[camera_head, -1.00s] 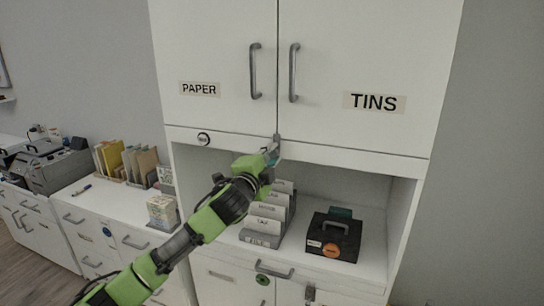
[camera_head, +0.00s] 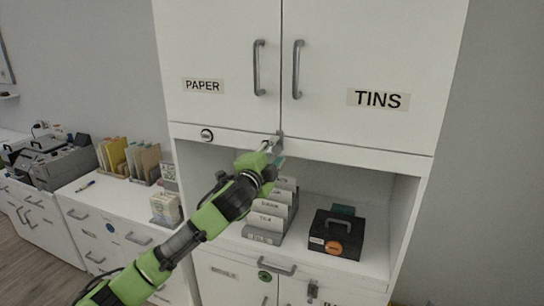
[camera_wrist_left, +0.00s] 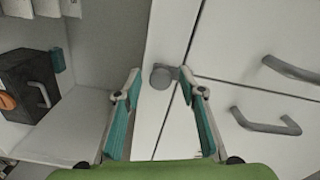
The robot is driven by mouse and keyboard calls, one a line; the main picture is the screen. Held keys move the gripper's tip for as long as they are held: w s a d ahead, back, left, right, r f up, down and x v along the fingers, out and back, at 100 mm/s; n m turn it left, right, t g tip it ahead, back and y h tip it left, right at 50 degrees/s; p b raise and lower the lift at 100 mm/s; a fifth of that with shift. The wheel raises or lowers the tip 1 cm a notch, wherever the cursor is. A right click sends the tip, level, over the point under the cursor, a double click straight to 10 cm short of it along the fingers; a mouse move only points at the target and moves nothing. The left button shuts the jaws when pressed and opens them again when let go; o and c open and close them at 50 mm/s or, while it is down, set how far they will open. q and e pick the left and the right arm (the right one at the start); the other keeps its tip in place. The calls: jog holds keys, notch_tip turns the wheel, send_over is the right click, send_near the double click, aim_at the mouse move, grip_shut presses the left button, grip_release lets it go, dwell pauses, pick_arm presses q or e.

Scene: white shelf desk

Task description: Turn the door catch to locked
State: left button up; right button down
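The door catch (camera_head: 279,142) is a small grey piece on the rail under the seam between the two upper cabinet doors. In the left wrist view the catch (camera_wrist_left: 161,77) shows a rounded knob on the rail, with a short tab reaching toward the door seam. My left gripper (camera_head: 274,150) is just below and in front of it. In the left wrist view my left gripper (camera_wrist_left: 159,72) is open, with one teal-padded finger on each side of the catch and gaps visible. I cannot tell how deep the fingertips reach. My right gripper is not in view.
The doors, labelled PAPER (camera_head: 203,86) and TINS (camera_head: 378,99), look closed and have grey handles (camera_head: 297,70). A round lock (camera_head: 207,135) sits left on the rail. Below, the open shelf holds a file rack (camera_head: 264,237) and a black box (camera_head: 335,236).

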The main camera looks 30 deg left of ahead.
pick_arm(q)
jog(key=v, duration=1.2)
jog(key=shift+a, duration=0.1)
